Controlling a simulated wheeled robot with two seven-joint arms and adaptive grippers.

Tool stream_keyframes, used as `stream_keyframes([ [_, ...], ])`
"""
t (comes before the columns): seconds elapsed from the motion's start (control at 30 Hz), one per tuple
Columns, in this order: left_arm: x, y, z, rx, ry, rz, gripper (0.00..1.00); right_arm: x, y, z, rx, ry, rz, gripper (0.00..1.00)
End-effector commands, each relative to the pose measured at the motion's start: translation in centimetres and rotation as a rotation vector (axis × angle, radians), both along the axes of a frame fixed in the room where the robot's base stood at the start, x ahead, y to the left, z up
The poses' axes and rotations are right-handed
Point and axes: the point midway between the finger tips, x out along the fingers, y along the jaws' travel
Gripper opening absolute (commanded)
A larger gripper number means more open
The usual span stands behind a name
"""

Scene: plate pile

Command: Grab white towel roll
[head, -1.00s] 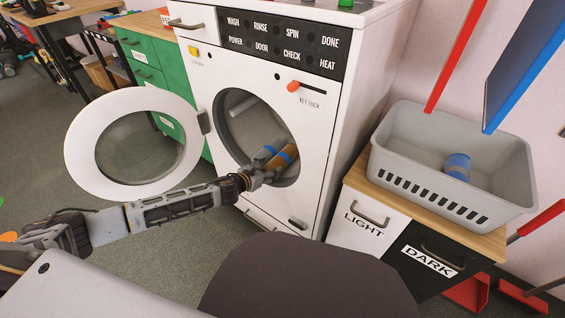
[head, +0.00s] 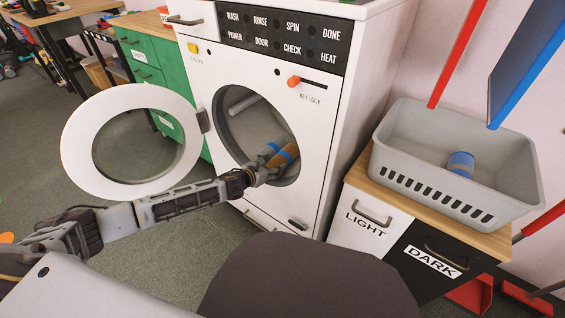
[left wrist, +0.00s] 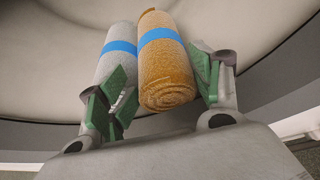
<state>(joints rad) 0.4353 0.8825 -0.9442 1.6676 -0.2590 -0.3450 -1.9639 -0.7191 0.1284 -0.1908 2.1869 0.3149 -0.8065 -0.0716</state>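The white towel roll (left wrist: 118,48) with a blue band lies inside the washer drum, and its end shows in the head view (head: 268,150). A brown towel roll (left wrist: 168,70) with a blue band lies against its right side. My left gripper (head: 262,174) reaches into the drum opening. In the left wrist view its fingers (left wrist: 160,88) are spread apart, with the brown roll's near end between them. The left finger covers part of the white roll's near end. Whether the fingers touch either roll is unclear. My right gripper is out of view.
The washer (head: 325,130) has its round door (head: 85,170) open to the left. Another pale roll-like shape (head: 243,104) shows in the drum's upper left. A grey basket (head: 400,150) holding a blue-banded roll (head: 460,165) stands on the LIGHT/DARK cabinet (head: 357,200) at right.

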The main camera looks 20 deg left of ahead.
Motion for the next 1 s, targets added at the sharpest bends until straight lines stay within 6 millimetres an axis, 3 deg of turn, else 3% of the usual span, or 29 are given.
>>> stream_keyframes([
  [0.3, 1.7, -0.7, -1.2, -0.002, 0.004, -0.002, 0.63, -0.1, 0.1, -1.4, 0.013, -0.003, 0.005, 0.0],
  [0.83, 1.8, -0.7, -1.3, 0.0, 0.007, -0.001, 0.63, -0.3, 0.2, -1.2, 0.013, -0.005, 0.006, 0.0],
  [0.87, 1.8, -0.7, -1.3, 0.0, 0.007, -0.001, 0.62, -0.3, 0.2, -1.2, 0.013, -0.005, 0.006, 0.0],
  [1.0, 1.8, -0.7, -1.3, 0.0, 0.006, 0.0, 0.44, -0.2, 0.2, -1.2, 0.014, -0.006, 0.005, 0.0],
])
